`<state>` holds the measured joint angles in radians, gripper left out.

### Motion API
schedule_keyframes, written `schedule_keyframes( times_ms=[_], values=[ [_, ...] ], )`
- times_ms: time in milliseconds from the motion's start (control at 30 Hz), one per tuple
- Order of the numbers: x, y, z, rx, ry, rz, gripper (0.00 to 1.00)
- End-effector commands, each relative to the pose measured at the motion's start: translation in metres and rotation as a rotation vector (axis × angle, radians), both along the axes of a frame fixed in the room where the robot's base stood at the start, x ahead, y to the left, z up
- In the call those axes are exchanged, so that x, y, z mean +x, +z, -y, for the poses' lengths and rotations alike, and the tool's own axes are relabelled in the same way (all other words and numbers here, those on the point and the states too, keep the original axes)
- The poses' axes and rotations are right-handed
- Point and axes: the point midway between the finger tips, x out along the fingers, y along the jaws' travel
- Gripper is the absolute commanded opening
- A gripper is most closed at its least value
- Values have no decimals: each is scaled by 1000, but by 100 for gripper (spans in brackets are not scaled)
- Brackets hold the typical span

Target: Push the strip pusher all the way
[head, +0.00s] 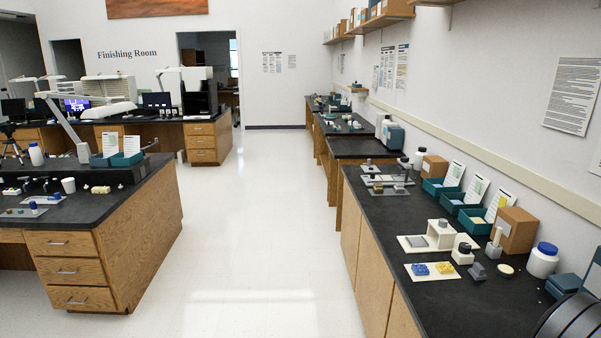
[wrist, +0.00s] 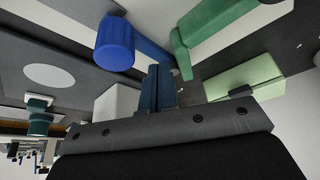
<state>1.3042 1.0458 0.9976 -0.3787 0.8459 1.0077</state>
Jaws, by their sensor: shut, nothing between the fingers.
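I cannot tell for sure which thing is the strip pusher. In the head view, a grey fixture with rails (head: 388,186) lies on the right bench, and a white block fixture (head: 439,235) with a grey knob stands on a pale plate nearer to me. Either may carry it. My gripper (wrist: 157,70) shows in the wrist view, its dark fingers shut together with nothing between them. No contact with any fixture shows. The fingers do not show clearly in the head view.
The right bench (head: 420,300) also holds teal bins (head: 477,222) with cards, cardboard boxes (head: 515,229) and a white jar with a blue lid (head: 542,260). The wrist view shows a blue cylinder (wrist: 115,45) and green blocks (wrist: 245,80) close around the fingers. The floor aisle (head: 260,230) is clear.

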Motion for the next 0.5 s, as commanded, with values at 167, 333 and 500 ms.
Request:
schedule_keyframes(
  times_ms=[167,333,500],
  values=[
    [0,0,-6,0,0,0,0],
    [0,1,-11,0,0,0,0],
    [0,0,-16,0,0,0,0]
  ],
)
